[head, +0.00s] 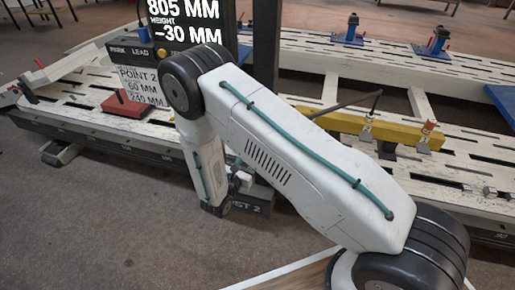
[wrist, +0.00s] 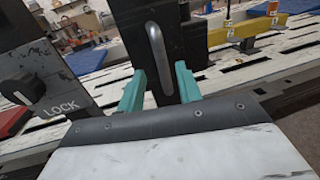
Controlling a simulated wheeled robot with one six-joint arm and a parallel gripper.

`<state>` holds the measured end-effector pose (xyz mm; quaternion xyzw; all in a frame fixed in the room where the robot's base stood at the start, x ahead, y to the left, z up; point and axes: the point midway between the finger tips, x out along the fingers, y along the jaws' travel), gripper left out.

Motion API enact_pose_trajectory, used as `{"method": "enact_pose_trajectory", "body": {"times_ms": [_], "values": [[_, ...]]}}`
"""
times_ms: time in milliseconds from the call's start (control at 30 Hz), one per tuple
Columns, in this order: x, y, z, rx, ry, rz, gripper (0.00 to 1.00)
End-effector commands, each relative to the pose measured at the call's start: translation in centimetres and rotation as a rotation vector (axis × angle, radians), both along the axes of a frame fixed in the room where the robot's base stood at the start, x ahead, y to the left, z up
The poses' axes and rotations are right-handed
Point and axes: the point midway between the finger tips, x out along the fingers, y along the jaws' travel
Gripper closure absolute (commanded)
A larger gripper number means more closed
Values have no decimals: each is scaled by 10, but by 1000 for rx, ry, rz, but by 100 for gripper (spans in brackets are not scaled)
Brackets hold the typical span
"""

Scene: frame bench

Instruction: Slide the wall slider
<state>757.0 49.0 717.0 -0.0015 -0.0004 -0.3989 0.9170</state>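An upright rounded metal handle (wrist: 157,55) stands on a dark vertical panel (wrist: 185,45) in the wrist view. It may be the wall slider; no label on it shows. My gripper (wrist: 158,82) has two teal fingers spread apart, with the dark panel and the handle's lower end showing between them. The gap between the fingers holds nothing that I can see gripped, and I cannot tell whether either finger touches the panel. In the head view my arm hides most of the gripper and the handle.
A black knob (wrist: 23,88) marked LOCK sits on a grey panel at left in the wrist view. In the head view a black display (head: 190,20) shows readings. Slotted white benches (head: 70,95), a yellow beam (head: 385,130) and a red block (head: 128,102) lie around. Grey floor is open in front.

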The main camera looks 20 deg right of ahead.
Motion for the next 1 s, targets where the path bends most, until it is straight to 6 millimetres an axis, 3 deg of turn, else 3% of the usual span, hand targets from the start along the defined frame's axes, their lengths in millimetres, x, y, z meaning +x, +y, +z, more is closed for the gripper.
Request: {"method": "enact_pose_trajectory", "body": {"times_ms": [400, 767, 900, 1000], "values": [[40, -46, 0, 2, 1, -5, 65], [44, -50, 0, 1, 1, -4, 65], [44, -50, 0, 1, 1, -4, 100], [44, -49, 0, 1, 1, -3, 100]]}}
